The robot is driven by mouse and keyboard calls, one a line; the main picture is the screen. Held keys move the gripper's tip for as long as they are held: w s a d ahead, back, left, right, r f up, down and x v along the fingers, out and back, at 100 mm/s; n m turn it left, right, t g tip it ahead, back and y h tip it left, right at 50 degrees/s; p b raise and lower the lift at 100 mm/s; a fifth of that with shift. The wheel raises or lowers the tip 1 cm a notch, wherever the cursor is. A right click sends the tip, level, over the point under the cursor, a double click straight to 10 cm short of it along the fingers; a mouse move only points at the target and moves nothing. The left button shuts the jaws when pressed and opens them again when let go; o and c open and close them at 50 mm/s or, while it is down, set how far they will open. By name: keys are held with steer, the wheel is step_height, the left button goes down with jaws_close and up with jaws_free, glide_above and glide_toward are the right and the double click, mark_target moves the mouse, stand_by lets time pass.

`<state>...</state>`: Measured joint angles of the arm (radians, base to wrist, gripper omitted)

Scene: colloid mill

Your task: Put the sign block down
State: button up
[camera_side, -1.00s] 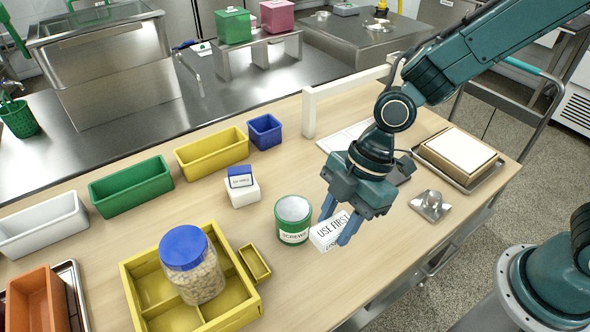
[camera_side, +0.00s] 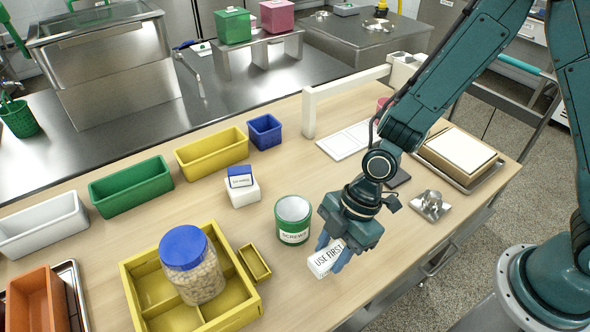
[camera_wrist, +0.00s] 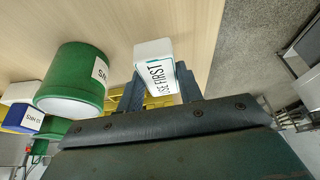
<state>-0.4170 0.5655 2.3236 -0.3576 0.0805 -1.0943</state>
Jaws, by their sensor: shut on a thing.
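The sign block (camera_side: 325,259) is white with black "USE FIRST" lettering. My gripper (camera_side: 332,254) is shut on it, with the blue fingers on its two sides. The block is tilted in the side view, close to the wooden table's front edge and right of the green screws can (camera_side: 293,220). In the wrist view the block (camera_wrist: 153,62) sits between the fingers (camera_wrist: 158,90), its lettering facing the camera. I cannot tell whether its underside touches the table.
The green can also shows in the wrist view (camera_wrist: 75,80). A yellow divided tray (camera_side: 243,312) holds a blue-lidded jar (camera_side: 188,262). The table's front edge (camera_side: 375,291) is close to my gripper.

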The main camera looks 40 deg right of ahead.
mark_target(331, 261)
steer(key=shift+f, duration=1.85)
steer(key=shift+f, duration=0.1)
steer(key=o, duration=1)
steer(key=v, duration=1.2)
